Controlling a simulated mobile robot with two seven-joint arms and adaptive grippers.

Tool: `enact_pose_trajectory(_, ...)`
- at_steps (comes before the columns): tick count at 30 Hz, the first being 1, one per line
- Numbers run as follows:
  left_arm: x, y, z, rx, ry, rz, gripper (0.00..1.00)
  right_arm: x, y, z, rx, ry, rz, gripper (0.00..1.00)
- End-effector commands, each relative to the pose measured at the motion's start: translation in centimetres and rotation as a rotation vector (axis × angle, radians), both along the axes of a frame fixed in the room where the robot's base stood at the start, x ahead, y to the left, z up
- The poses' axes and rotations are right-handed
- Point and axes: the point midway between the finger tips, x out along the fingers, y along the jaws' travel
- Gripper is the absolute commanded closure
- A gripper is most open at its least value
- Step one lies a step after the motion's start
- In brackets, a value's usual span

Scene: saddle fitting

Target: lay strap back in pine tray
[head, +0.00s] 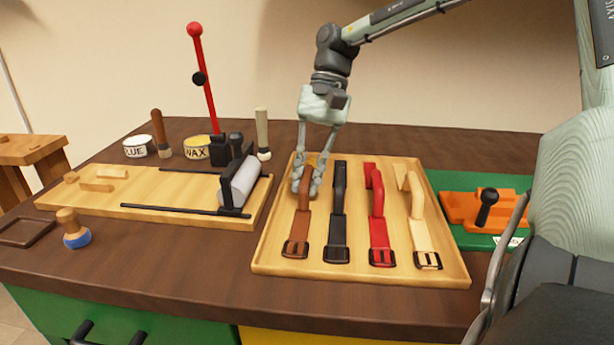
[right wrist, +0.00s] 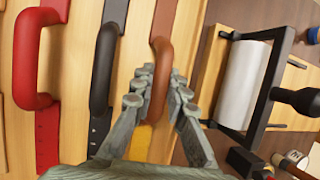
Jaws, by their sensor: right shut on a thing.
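The pine tray (head: 350,267) is a light wooden tray on the dark workbench. In it lie a brown strap (head: 301,224), a black strap (head: 338,222), a red strap (head: 379,222) and a cream strap (head: 418,215), side by side with buckles toward the front. My right gripper (head: 307,190) is at the far end of the brown strap, inside the tray's left side. In the right wrist view its fingers (right wrist: 158,92) are shut on the raised loop of the brown strap (right wrist: 159,72). A yellow patch (right wrist: 140,140) shows under that loop. My left gripper is not in view.
Left of the tray is a wooden board with a white roller (head: 240,182) and a red-handled lever (head: 204,80). Glue and wax tins (head: 196,148) stand behind it. A green mat with an orange tool (head: 470,209) lies right of the tray.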

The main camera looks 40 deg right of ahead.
Motion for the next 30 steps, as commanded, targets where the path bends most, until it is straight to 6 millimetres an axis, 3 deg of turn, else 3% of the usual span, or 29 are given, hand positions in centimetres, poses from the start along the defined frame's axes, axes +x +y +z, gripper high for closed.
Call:
enact_pose_trajectory(2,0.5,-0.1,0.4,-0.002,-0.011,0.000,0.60,0.0,0.0,-0.1,0.001,-0.001,0.000,1.00)
enact_pose_trajectory(3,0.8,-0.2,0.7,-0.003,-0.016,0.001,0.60,0.0,0.0,0.0,0.001,-0.001,0.000,0.84)
enact_pose_trajectory(8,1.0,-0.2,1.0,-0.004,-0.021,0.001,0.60,0.0,0.0,0.0,0.000,0.000,0.000,0.66)
enact_pose_trajectory(20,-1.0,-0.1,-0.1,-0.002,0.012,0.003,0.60,0.1,-0.1,0.3,0.000,-0.001,-0.001,0.66)
enact_pose_trajectory(24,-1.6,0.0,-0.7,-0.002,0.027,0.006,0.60,0.4,-1.1,2.5,0.001,-0.006,-0.003,0.66)
enact_pose_trajectory(30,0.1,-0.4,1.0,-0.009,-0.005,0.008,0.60,0.8,-3.0,6.6,0.001,-0.005,-0.002,0.66)
